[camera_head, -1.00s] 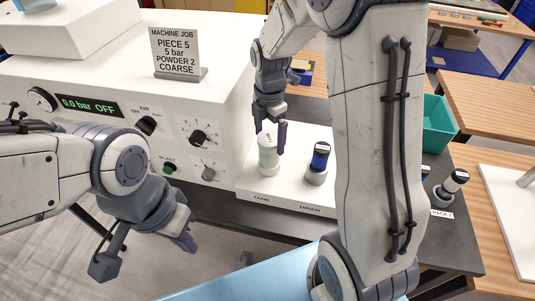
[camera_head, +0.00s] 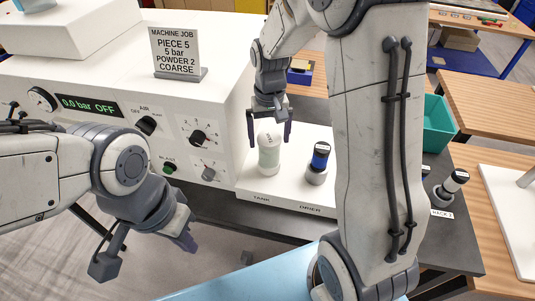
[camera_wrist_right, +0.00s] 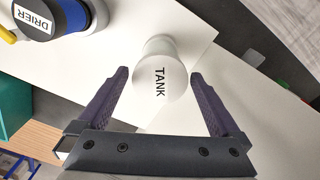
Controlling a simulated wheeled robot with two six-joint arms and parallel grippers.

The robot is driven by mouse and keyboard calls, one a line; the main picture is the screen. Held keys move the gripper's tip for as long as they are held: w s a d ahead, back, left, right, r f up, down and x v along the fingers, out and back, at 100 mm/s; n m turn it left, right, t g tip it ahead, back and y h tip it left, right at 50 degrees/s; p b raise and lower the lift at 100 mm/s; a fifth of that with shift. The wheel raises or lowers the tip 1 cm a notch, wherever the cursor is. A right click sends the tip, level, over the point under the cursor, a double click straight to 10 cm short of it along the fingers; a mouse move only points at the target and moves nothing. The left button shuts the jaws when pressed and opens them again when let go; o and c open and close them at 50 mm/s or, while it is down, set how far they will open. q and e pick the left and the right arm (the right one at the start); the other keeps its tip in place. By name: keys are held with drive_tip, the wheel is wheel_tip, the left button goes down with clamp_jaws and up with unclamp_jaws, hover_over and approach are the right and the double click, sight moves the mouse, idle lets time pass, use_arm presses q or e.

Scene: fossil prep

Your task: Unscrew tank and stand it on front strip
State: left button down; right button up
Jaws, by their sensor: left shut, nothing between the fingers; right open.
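The tank (camera_head: 269,158) is a pale green and white cylinder. It stands upright on the white front strip (camera_head: 285,196), above the TANK label. Its white cap, marked TANK, faces the right wrist camera (camera_wrist_right: 162,80). My right gripper (camera_head: 269,140) is open above the tank, with its fingers spread on either side of the cap. In the right wrist view the purple fingers (camera_wrist_right: 160,85) show clear gaps to the tank on both sides. My left gripper (camera_head: 190,243) is shut and empty, low in front of the machine.
The white machine (camera_head: 120,75), with knobs and a display reading 0.0 bar OFF, is left of the strip. A teal bin (camera_head: 438,127) is at the right.

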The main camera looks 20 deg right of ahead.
drive_tip(key=shift+f+b, duration=1.2)
drive_tip(key=shift+f, duration=0.65)
drive_tip(key=shift+r, duration=0.1)
clamp_jaws()
drive_tip(key=n, duration=1.2)
drive_tip(key=shift+n, duration=0.3)
drive_tip(key=shift+r, duration=0.15)
